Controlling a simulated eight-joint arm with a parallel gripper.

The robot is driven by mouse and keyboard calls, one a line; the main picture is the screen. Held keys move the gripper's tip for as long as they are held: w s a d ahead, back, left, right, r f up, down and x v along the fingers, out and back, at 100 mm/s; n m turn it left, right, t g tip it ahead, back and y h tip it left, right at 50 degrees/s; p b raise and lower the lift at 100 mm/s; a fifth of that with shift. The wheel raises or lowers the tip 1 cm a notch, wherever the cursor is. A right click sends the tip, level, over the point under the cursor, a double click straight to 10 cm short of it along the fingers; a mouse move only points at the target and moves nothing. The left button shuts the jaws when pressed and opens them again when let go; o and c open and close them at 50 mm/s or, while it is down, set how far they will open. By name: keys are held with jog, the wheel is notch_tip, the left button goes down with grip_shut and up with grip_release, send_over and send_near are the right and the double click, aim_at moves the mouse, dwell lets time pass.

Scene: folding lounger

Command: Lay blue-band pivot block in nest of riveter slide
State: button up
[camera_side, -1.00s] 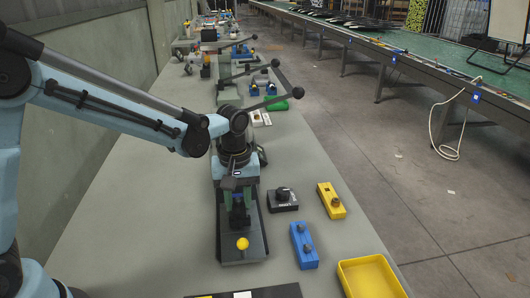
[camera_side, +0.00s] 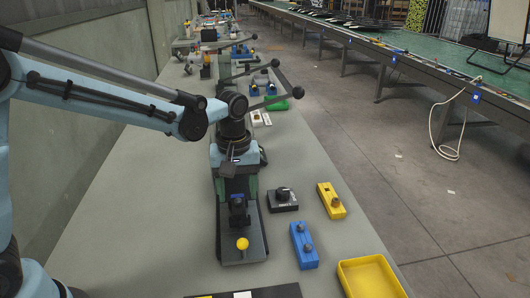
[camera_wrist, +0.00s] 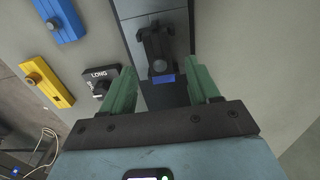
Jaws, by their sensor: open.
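The dark pivot block with a blue band (camera_wrist: 166,79) lies at the dark nest (camera_wrist: 156,35) on the riveter slide (camera_wrist: 130,22). I cannot tell whether the block is fully seated.
To the right of the slide are a black box marked LONG (camera_wrist: 100,82), a yellow box with a button (camera_side: 331,201) and a blue box (camera_side: 304,246). A yellow tray (camera_side: 345,277) sits at the front right. The bench left of the slide is clear.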

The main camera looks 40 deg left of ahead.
notch_tip(320, 180, up, 9)
dwell(0.4)
jog(key=shift+s+r, duration=0.1)
jog(key=s+a+f+m+t, duration=0.3)
jog(key=s+a+m+t, duration=0.3)
jog(key=s+m, duration=0.3)
jog(key=s+t, duration=0.1)
jog(key=s, duration=0.1)
jog(key=shift+s+a, duration=0.3)
jog(key=shift+a, duration=0.05)
